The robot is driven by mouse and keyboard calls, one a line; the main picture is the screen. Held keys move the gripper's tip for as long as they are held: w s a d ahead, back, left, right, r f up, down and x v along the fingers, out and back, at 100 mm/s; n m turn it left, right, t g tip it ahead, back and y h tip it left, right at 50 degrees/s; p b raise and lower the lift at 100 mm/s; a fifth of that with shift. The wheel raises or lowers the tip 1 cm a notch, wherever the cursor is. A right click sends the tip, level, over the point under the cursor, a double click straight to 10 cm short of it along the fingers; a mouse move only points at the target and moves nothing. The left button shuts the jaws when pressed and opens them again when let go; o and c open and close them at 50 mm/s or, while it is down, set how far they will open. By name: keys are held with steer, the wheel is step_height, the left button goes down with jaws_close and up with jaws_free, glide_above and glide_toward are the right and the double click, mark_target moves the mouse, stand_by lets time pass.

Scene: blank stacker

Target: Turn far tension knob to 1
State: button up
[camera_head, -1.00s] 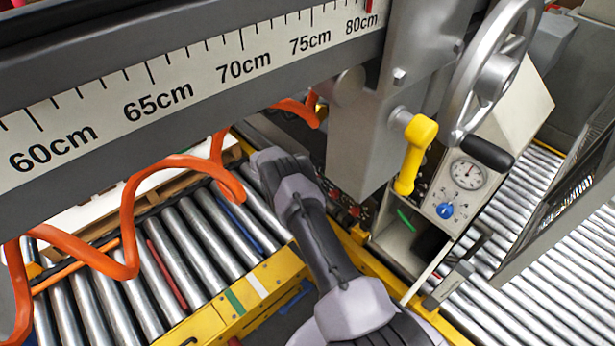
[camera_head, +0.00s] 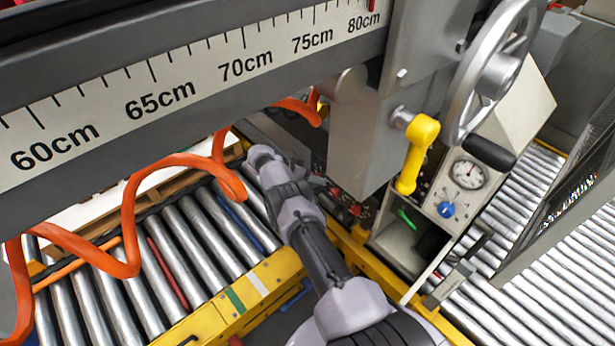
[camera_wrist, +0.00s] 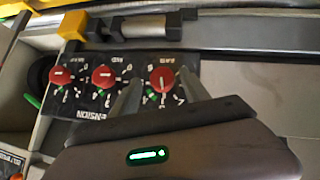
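In the wrist view a dark panel (camera_wrist: 130,102) carries three red knobs with white number scales and upside-down lettering ending in "ENSION". They are a left knob (camera_wrist: 62,76), a middle knob (camera_wrist: 103,76) and a right knob (camera_wrist: 162,78). My gripper (camera_wrist: 160,74) is open, its two fingertips on either side of the right knob; I cannot tell whether they touch it. The number each knob points to is too blurred to read. In the head view my gripper (camera_head: 318,184) is beside the grey column, and small red knobs (camera_head: 357,210) show partly hidden below it.
A grey column (camera_head: 362,140) with a yellow crank handle (camera_head: 416,155) and a handwheel (camera_head: 495,75) stands close by. A box with a gauge (camera_head: 468,173) and blue knob (camera_head: 445,209) is to the right. An orange coiled hose (camera_head: 130,215) hangs left, above rollers (camera_head: 190,240).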

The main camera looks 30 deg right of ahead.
steer(key=p+v, duration=0.7)
steer(key=v, duration=1)
steer(key=shift+a+r+p, duration=0.2)
steer(key=shift+p, duration=0.1)
steer(key=s+a+f+m+t+h+b, duration=0.1)
steer(key=s+a+f+m+t+h, duration=0.25)
steer(key=s+f, duration=0.2)
steer(key=b+x, duration=0.6)
steer(key=x, duration=1.1)
steer(key=shift+w+d+n+t+b, duration=0.3)
steer(key=shift+w+n+t+b, duration=0.05)
steer(key=shift+w, duration=0.05)
